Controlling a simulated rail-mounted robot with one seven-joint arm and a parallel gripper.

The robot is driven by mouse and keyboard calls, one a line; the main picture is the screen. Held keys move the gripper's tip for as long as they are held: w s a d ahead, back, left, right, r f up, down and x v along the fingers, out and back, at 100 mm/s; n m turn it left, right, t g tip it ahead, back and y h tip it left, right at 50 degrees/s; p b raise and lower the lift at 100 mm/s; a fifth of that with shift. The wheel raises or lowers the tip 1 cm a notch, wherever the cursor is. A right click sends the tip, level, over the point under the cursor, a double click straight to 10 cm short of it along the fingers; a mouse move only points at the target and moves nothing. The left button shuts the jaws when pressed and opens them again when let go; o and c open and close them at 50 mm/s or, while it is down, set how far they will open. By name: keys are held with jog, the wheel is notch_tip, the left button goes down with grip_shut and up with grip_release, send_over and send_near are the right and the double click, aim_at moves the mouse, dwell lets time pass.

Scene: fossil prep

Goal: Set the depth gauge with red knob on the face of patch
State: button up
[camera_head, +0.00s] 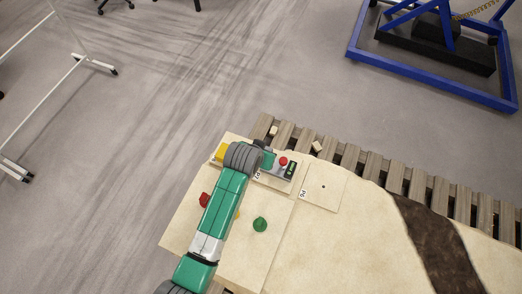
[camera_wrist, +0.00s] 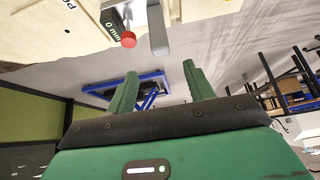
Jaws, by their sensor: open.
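The depth gauge with red knob (camera_head: 283,161) is at the back of the pale board in the head view, beside a dark block with a green label. In the wrist view the red knob (camera_wrist: 129,40) and a dark face reading "0 mm" are at the top, ahead of my fingers. My gripper (camera_wrist: 160,70) is open and empty, with its two green fingers apart. In the head view my arm reaches to just left of the gauge, and its wrist hides my fingers. A square pale patch (camera_head: 327,183) with a small dark dot and a tag lies right of the gauge.
A yellow block (camera_head: 221,152) stands left of my wrist. A red piece (camera_head: 204,199) and a green round piece (camera_head: 260,224) stand on the board (camera_head: 244,262). Wooden slats (camera_head: 373,166) edge the pale surface. A dark brown band (camera_head: 440,240) crosses it at right.

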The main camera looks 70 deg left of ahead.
dwell(0.4)
jog(key=w+d+r+m+t+y, duration=0.1)
jog(key=w+d+r+t, duration=0.2)
jog(key=w+r, duration=0.6)
jog(key=w+d+r+m+t+y, duration=0.1)
jog(key=w+d+r+m+t, duration=0.1)
jog(key=w+r, duration=0.6)
jog(key=w+d+r+m+t, duration=0.1)
jog(key=w+d+r+t, duration=0.15)
jog(key=d+r, duration=0.45)
jog(key=w+d+r+m+t, duration=0.1)
jog(key=w+d+r+t, duration=0.15)
jog(key=r, duration=0.85)
jog(key=s+d+r+m+t+h, duration=0.1)
jog(key=s+d+r+t+h, duration=0.1)
jog(key=d+r, duration=0.6)
jog(key=s+d+r+m+t+h, duration=0.2)
jog(key=s+d+r+t, duration=0.2)
jog(key=d+r, duration=0.5)
jog(key=s+d+r+m+t+h, duration=0.2)
jog(key=d+r, duration=0.6)
jog(key=r, duration=0.5)
jog(key=s+t+h, duration=0.1)
jog(key=t, duration=0.1)
jog(key=shift+s+d+t, duration=0.3)
jog(key=shift+s+t, duration=0.1)
